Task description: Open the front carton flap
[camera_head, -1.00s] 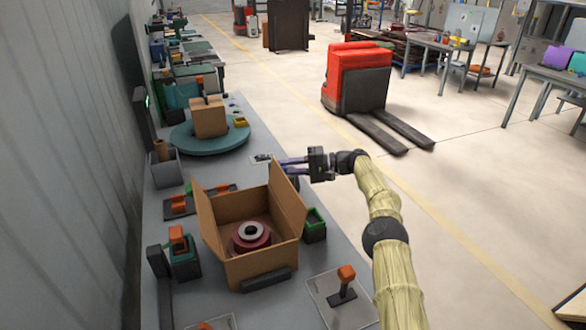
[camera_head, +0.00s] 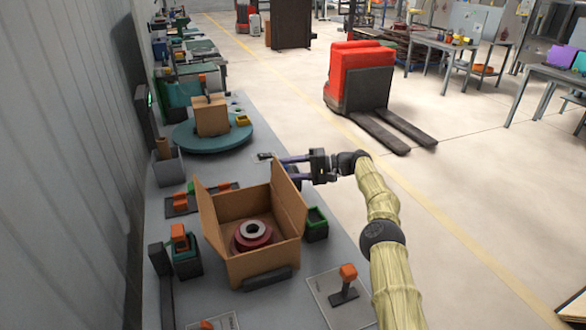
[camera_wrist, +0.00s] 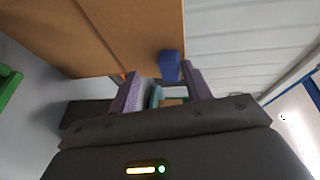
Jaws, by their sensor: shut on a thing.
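The brown carton (camera_head: 262,270) stands open on the long grey table, its left flap (camera_head: 209,220) and right flap (camera_head: 291,207) upright. A dark red ring-shaped part (camera_head: 252,236) lies inside it. My gripper (camera_head: 284,163) is at the far right top corner of the carton, reaching in from the right. In the wrist view, my purple fingers (camera_wrist: 163,85) are beside a brown carton panel (camera_wrist: 130,35). They appear shut on a blue tab (camera_wrist: 170,65) at the panel's edge; the exact contact is partly hidden.
A green-rimmed bin (camera_head: 316,225) stands close to the carton's right side. An orange-topped lever (camera_head: 347,280) is at the front right. A teal turntable (camera_head: 211,137) with a small box (camera_head: 211,116) lies beyond the carton. The floor right of the table is clear up to a red pallet truck (camera_head: 359,80).

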